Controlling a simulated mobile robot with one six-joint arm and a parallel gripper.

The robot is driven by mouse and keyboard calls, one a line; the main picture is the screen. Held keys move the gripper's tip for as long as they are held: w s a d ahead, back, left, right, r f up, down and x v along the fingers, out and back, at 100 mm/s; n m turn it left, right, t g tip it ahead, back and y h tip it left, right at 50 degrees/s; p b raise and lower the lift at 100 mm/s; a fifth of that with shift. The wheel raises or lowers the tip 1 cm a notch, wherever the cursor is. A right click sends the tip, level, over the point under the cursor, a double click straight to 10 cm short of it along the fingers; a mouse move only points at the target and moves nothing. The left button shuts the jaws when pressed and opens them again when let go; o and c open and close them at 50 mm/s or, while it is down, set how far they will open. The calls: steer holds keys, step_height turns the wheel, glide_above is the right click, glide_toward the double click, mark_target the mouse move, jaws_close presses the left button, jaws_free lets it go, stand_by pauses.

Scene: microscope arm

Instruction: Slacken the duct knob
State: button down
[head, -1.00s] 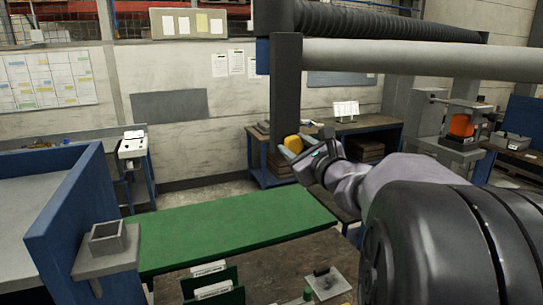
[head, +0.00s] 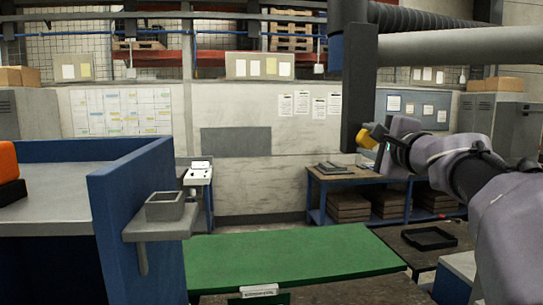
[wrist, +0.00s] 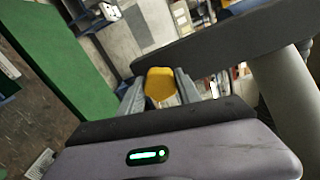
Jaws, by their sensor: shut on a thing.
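The duct knob (head: 366,138) is a small yellow knob at the lower part of a dark upright bar (head: 359,85) on the duct arm, right of centre in the head view. My gripper (head: 378,139) reaches it from the right and is shut on it. In the wrist view the yellow knob (wrist: 160,84) sits between the two grey fingers (wrist: 160,92), with its rounded end showing. The dark bar (wrist: 225,48) lies just beyond and to the right. The finger contact faces are partly hidden by the knob.
A grey duct tube (head: 440,49) and a black ribbed hose (head: 430,20) run above my arm. A green mat (head: 290,260) covers the bench below. A blue partition (head: 135,215) with a small grey holder (head: 170,206) stands at left. The air above the mat is clear.

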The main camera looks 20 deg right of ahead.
steer(key=shift+f+n+b, duration=0.1)
steer(key=shift+n+b, duration=1.85)
steer(key=shift+n, duration=0.05)
steer(key=c, duration=0.8)
jaws_free()
steer(key=shift+c, duration=0.2)
